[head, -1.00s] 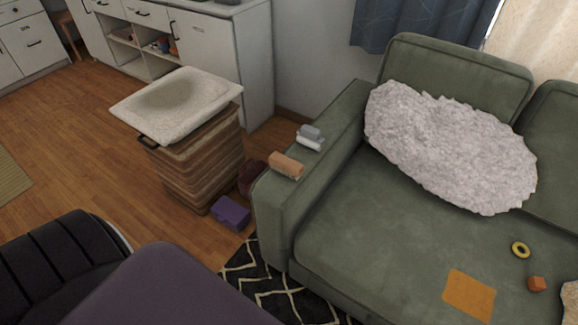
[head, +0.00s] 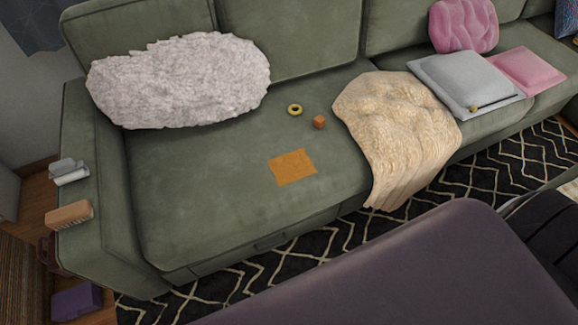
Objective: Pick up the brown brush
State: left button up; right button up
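A brown block-shaped item with a paler, ridged front side, which looks like the brown brush (head: 70,214), lies on the left armrest of the green sofa (head: 200,205).
A purple box (head: 77,299) is on the floor below the armrest. A patterned rug (head: 250,268) lies in front.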

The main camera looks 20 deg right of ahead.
aim_at(59, 219)
jog(key=z, duration=0.4)
jog(key=j+z, duration=0.3)
jog(key=j, duration=0.2)
jog(key=j+z, duration=0.35)
jog(key=k+j+z, duration=0.1)
jog(key=j+z, duration=0.2)
jog(key=j, duration=0.25)
jog(key=k+j+z, duration=0.15)
jog(key=j+z, duration=0.15)
jog(key=j, duration=0.15)
